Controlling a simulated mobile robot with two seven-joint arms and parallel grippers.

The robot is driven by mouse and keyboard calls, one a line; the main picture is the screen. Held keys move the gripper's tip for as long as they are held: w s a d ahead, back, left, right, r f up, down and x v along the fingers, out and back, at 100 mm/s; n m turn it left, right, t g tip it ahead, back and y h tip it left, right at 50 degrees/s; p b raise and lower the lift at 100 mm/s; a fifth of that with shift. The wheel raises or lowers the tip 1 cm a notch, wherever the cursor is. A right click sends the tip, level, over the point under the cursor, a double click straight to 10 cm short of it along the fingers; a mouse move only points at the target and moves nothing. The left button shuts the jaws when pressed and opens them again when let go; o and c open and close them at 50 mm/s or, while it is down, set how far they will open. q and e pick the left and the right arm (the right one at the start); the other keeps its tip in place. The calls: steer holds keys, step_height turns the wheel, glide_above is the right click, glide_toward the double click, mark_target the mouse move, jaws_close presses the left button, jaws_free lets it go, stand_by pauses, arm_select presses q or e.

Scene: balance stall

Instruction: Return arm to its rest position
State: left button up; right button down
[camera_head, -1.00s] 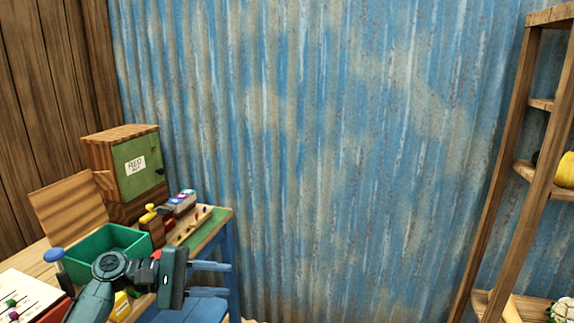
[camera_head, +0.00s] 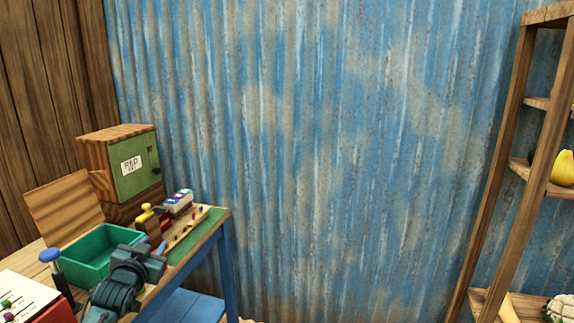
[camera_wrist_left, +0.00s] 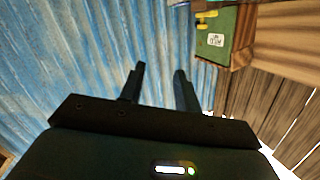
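My left arm, dark grey-green, comes in at the bottom left of the head view. Its gripper (camera_head: 157,254) is beside the green bin, over the bench's front edge, and seen foreshortened. In the left wrist view the gripper (camera_wrist_left: 160,70) shows two dark fingers apart with nothing between them. The fingers point toward the blue corrugated wall (camera_wrist_left: 70,75). The green-fronted wooden box (camera_wrist_left: 218,38) with a white label is to their right there. My right arm and gripper are not in view.
The bench (camera_head: 228,262) holds a green bin (camera_head: 86,268), the green-fronted box (camera_head: 136,166), a green tray (camera_head: 208,228) and small items. Wooden shelves (camera_head: 530,150) stand at right. The space between is clear.

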arm_select(q)
steer(key=s+d+f+g+h+b, duration=0.1)
steer(key=s+d+f+g, duration=0.1)
steer(key=s+d+f, duration=0.55)
steer(key=s+d+f+g+h+b, duration=0.15)
steer(key=s+d+f, duration=0.25)
steer(key=s+f, duration=0.65)
steer(key=s+d+f+g+h, duration=0.1)
steer(key=s+d+f, duration=0.2)
steer(key=s, duration=0.6)
steer(key=s+d+f+g+h, duration=0.1)
steer(key=s+d+f, duration=0.2)
steer(key=s, duration=0.7)
steer(key=shift+d+f, duration=0.2)
steer(key=shift+d, duration=0.4)
steer(key=shift+s+g, duration=0.1)
steer(key=shift+g, duration=0.15)
